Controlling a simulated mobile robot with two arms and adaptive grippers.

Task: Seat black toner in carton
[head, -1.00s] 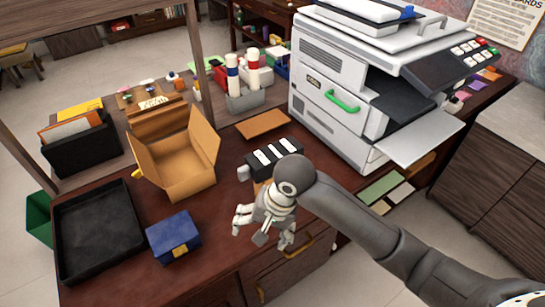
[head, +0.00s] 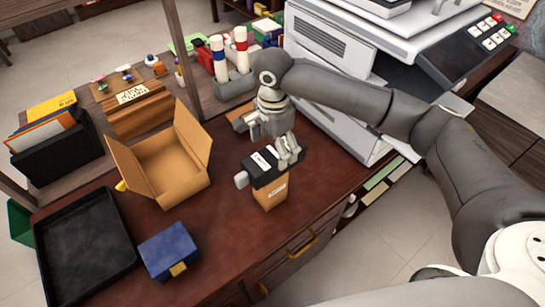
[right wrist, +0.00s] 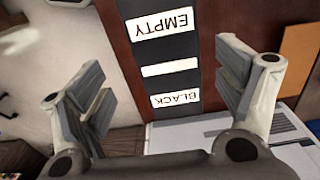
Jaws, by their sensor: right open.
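The black toner (head: 262,163) is a dark cartridge with white labels and a grey knob at its left end. It rests on a small tan box (head: 270,194) near the desk's front edge. In the right wrist view the toner (right wrist: 168,90) carries the words EMPTY and BLACK. My right gripper (head: 286,158) is over the toner's right part, partly hiding it; in the wrist view its fingers (right wrist: 163,95) are spread with the toner between them in the picture. I cannot tell whether they touch it. The open cardboard carton (head: 165,170) stands to the left. My left gripper is not in view.
A blue box (head: 168,250) and a black tray (head: 88,250) lie at the front left. A white printer (head: 335,75) stands at the right. Bottles (head: 241,52) stand behind, and a black file holder (head: 60,150) is at the left. Bare desk lies between carton and toner.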

